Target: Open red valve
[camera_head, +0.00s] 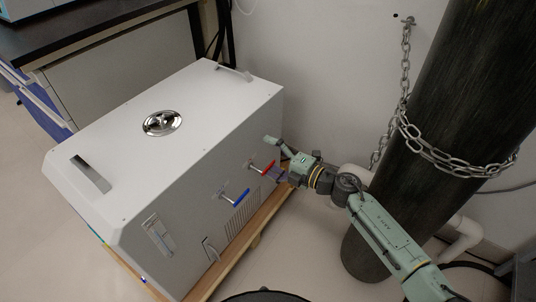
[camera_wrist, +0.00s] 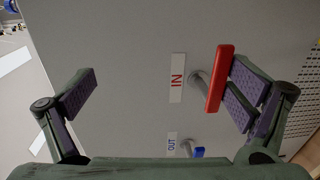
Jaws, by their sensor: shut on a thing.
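The red valve (camera_head: 268,167) is a lever handle on the side of the white distiller box (camera_head: 160,180). In the wrist view the red valve (camera_wrist: 219,80) points up and down the picture, beside the "IN" label (camera_wrist: 178,78). My gripper (camera_head: 278,160) is at this side panel, around the valve area. The right finger's purple pads lie against the handle's right side. The left finger stands well apart from the handle, over bare panel.
A blue valve (camera_head: 235,196) is on the same panel, next to the "OUT" label (camera_wrist: 172,146). A dark gas cylinder (camera_head: 440,130) with a chain (camera_head: 450,158) stands close right of my arm. A dark-topped bench (camera_head: 90,25) is behind the distiller.

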